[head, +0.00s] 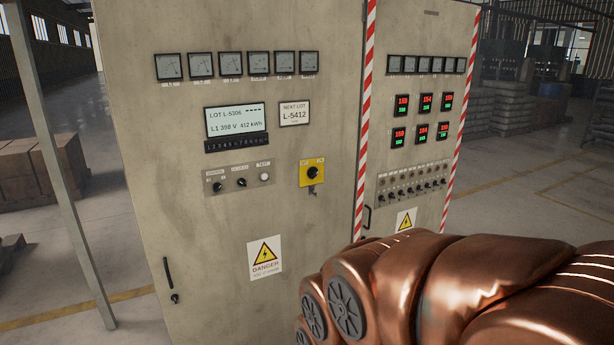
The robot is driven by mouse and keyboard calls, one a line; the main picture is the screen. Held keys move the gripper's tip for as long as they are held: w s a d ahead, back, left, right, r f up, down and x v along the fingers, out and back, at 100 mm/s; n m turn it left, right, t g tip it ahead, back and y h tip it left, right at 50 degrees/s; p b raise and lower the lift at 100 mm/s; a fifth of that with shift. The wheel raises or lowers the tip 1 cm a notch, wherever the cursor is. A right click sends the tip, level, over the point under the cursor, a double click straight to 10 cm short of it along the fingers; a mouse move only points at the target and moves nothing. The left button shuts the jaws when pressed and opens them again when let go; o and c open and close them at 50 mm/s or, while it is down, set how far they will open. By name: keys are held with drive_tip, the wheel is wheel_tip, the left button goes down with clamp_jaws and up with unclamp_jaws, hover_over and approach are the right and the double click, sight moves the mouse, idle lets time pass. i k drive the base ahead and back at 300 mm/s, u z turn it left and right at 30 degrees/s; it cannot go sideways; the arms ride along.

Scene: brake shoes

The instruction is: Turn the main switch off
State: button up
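The main switch appears to be the black rotary knob (313,173) on a yellow square plate (305,182) on the left cabinet door. Small marks sit at the plate's top left and top right, too small to read surely. The knob's exact angle is hard to tell. A small dark piece hangs just below the plate. My copper-coloured arm fills the lower right, in front of the cabinet's lower part. My gripper is not in view.
The grey left cabinet (210,280) carries a display (235,119), a row of gauges, small knobs (241,183) and a door handle (168,272). A right cabinet (430,75) has red-green readouts and several small switches. A post (60,150) stands left. Floor at far left is partly open.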

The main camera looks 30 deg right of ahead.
sight(312, 173)
drive_tip(key=k, duration=1.25)
drive_tip(key=z, duration=0.65)
drive_tip(key=i, duration=1.2)
drive_tip(key=u, duration=0.7)
drive_tip(key=i, duration=0.6)
drive_tip(key=u, duration=0.6)
